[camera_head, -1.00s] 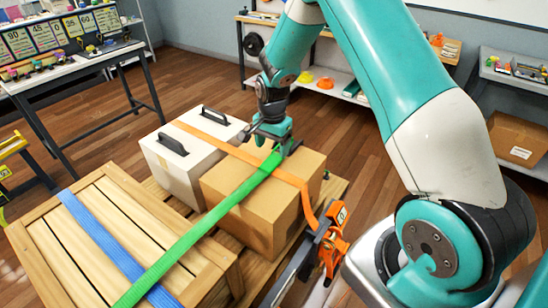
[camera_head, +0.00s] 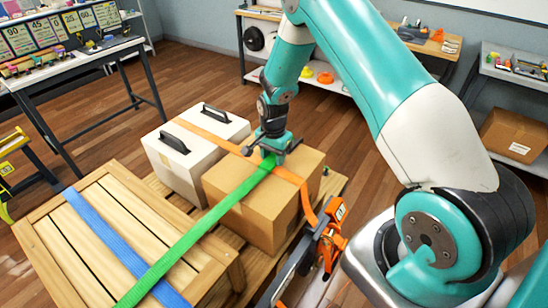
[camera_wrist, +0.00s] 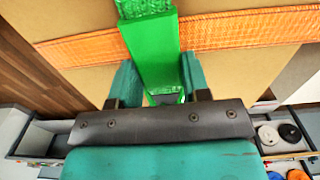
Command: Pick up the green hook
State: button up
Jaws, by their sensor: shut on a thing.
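The green hook (camera_wrist: 153,55) is a smooth green piece at the end of the green strap. In the wrist view it lies between the two teal fingers of my gripper (camera_wrist: 158,82), which is shut on it. In the head view my gripper (camera_head: 271,153) points down at the upper end of the green strap (camera_head: 205,222), over the top of the cardboard box (camera_head: 250,188). The hook itself is mostly hidden there by the gripper. The strap runs from it down to the lower left, across the wooden crate (camera_head: 105,215).
An orange strap (camera_head: 215,138) crosses the white case (camera_head: 180,170) and the box, passing beneath the green one. An orange ratchet (camera_head: 328,240) hangs at the box's right. A blue strap (camera_head: 100,235) lies over the crate. Floor beyond the pallet is clear.

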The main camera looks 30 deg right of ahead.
aim_at(273, 157)
jog(key=shift+r, duration=0.1)
notch_tip(273, 157, up, 20)
jog(key=b, duration=0.4)
dwell(0.4)
